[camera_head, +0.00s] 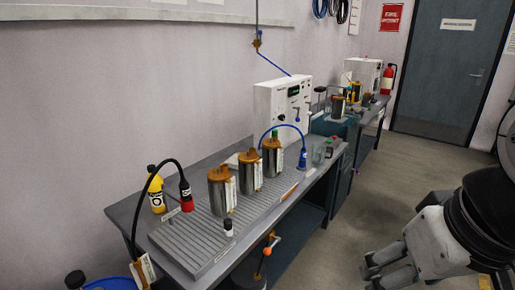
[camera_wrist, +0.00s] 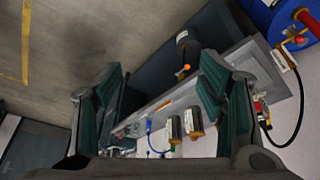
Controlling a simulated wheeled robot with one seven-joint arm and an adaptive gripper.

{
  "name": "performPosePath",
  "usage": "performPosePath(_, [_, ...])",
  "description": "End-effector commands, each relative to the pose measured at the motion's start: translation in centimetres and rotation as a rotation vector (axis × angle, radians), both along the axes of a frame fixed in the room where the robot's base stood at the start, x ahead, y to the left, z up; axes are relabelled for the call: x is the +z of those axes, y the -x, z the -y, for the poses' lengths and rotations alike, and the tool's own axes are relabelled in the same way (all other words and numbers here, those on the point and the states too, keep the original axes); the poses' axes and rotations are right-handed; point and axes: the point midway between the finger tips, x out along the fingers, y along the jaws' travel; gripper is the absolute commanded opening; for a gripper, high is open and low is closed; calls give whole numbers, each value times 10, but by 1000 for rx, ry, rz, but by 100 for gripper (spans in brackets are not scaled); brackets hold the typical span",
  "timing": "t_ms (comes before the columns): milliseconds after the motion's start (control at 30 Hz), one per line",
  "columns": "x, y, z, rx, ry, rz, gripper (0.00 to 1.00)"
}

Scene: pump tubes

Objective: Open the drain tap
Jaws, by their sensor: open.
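An orange-ended lever (camera_head: 267,251), which looks like the drain tap, sits below the front edge of the grooved bench tray, near a dark cylinder (camera_head: 248,273). In the wrist view its orange end (camera_wrist: 187,68) shows between my fingers, well beyond them, with the dark cylinder (camera_wrist: 182,40) by it. The tap's body is too small to make out. My gripper (camera_head: 372,268) is at the lower right of the head view, over the floor and clear of the bench. My gripper (camera_wrist: 158,82) is open and empty in the wrist view.
A white machine (camera_head: 283,107) stands behind. A blue drum (camera_wrist: 268,18) is at the bench's end. The floor (camera_head: 345,225) between my gripper and bench is free.

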Motion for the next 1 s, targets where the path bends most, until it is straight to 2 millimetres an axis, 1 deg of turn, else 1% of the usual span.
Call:
performPosePath(33, [-2, -9, -1, 10, 0, -11, 43])
performPosePath(67, [-2, -15, -2, 20, -1, -19, 37])
performPosePath(100, [-3, -24, -3, 32, -3, -31, 27])
performPosePath(167, [-4, -39, -5, 57, -4, -51, 14])
performPosePath(200, [-5, -51, -7, 76, -6, -66, 5])
performPosePath(233, [-5, -60, -8, 89, -8, -76, 0])
performPosePath(467, [-17, -129, -19, 207, -34, -152, 0])
performPosePath(600, [-32, -172, -24, 280, -58, -193, 0])
performPosePath(667, [-39, -190, -27, 313, -71, -209, 0])
performPosePath(700, [-44, -202, -28, 334, -81, -218, 0])
performPosePath(867, [-71, -251, -34, 421, -121, -254, 0])
performPosePath(1000, [-99, -293, -38, 498, -164, -280, 0])
